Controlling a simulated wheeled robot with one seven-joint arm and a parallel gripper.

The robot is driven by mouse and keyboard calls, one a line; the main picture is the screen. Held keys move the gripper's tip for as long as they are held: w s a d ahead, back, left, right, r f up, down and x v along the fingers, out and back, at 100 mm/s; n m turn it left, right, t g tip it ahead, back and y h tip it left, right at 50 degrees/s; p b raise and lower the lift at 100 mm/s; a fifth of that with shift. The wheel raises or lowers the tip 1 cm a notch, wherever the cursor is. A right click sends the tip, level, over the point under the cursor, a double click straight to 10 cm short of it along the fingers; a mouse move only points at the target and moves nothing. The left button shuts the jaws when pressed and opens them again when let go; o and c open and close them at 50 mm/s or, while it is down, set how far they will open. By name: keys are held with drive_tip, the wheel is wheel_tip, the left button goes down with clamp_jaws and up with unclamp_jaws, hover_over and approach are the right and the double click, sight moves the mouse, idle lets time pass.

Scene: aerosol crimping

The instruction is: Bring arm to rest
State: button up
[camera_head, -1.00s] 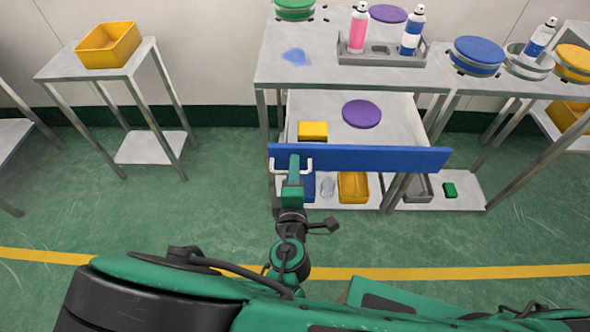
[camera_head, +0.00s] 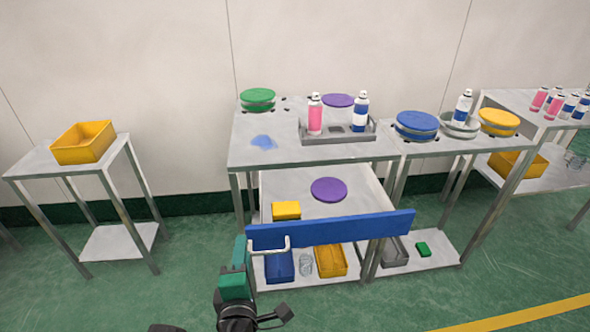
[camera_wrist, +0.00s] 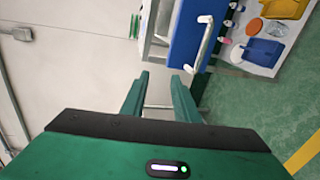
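My gripper (camera_wrist: 161,82) is green. In the wrist view its two fingers stand apart with nothing between them. In the head view my gripper (camera_head: 240,255) is at the lower left of the open drawer's blue front (camera_head: 335,230). The white drawer handle (camera_head: 270,246) is close to the gripper's right side. In the wrist view the handle (camera_wrist: 201,45) lies to the right, outside the fingers. The drawer is pulled out, with a purple disc (camera_head: 329,189) and a yellow block (camera_head: 286,210) in it.
The worktable (camera_head: 275,150) carries a grey tray (camera_head: 355,138) with a pink can and a blue-white can. Bins stand on the shelf below the drawer. A side table (camera_head: 35,163) with a yellow bin (camera_head: 83,142) is at the left. Green floor (camera_head: 190,290) is free between them.

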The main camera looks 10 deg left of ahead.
drive_tip(key=w+d+r+m+g+h, duration=0.1)
drive_tip(key=w+d+r+m+h, duration=0.1)
drive_tip(key=w+d+m+h, duration=0.5)
drive_tip(key=w+d+r+m+g, duration=0.2)
drive_tip(key=w+d, duration=0.2)
drive_tip(key=d, duration=0.7)
drive_tip(key=w+d+m+g+h, duration=0.25)
drive_tip(key=d+m+g, duration=0.3)
drive_tip(key=d, duration=1.25)
drive_tip(key=s+d+r+m+g+y, duration=0.1)
drive_tip(key=s+d+m+g, duration=0.3)
drive_tip(key=d, duration=0.4)
drive_tip(key=s+d+r+m+g, duration=0.2)
drive_tip(key=s+d+m, duration=0.3)
drive_tip(key=d, duration=0.4)
drive_tip(key=s+d+r+m+y, duration=0.2)
drive_tip(key=s, duration=0.6)
drive_tip(key=s+d+r+m+y, duration=0.2)
drive_tip(key=s+y, duration=0.1)
drive_tip(key=s, duration=0.6)
drive_tip(key=shift+d+r+g, duration=0.35)
drive_tip(key=shift+d, duration=0.05)
